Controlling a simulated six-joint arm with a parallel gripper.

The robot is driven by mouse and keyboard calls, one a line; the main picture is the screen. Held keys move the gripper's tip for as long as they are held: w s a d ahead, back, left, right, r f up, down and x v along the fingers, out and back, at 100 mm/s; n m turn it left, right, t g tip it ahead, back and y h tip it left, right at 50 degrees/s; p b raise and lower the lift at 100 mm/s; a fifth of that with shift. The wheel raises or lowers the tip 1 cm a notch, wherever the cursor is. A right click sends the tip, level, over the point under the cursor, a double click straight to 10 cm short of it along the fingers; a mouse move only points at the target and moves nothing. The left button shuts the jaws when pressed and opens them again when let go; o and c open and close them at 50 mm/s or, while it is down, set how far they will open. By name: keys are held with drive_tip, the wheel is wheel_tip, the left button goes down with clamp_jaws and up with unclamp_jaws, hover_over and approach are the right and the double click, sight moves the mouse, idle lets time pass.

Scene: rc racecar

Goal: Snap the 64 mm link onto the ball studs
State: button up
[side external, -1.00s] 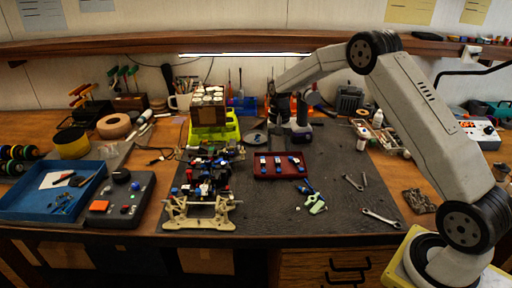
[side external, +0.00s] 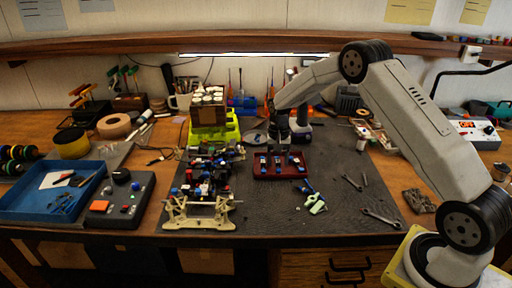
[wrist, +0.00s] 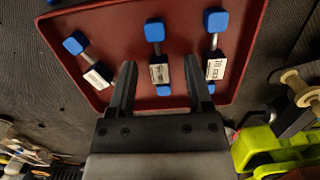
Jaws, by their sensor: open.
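A dark red tray (side external: 281,174) holds three links with blue ends and white labels; it fills the wrist view (wrist: 115,22). The middle link (wrist: 159,72) lies between the fingers of my gripper (wrist: 159,66), apart from both. A second link (wrist: 84,60) lies tilted at the left, and a third link (wrist: 214,57) at the right. The labels are too small to read, so I cannot tell which is 64 mm. My gripper (side external: 279,151) is open above the tray in the side view. The racecar chassis (side external: 203,190) stands left of the tray; its ball studs cannot be made out.
A lime green bin (side external: 217,133) with a box stands behind the chassis. A control box (side external: 117,200) and blue tray (side external: 50,196) are at the left. The mat's front is mostly clear.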

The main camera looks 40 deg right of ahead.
clamp_jaws()
drive_tip(key=shift+r, duration=0.1)
idle(0.3)
drive_tip(key=shift+r, duration=1.4)
drive_tip(key=s+a+r, duration=0.3)
drive_tip(key=s+r, duration=0.7)
drive_tip(key=s, duration=0.3)
drive_tip(key=shift+s, duration=0.35)
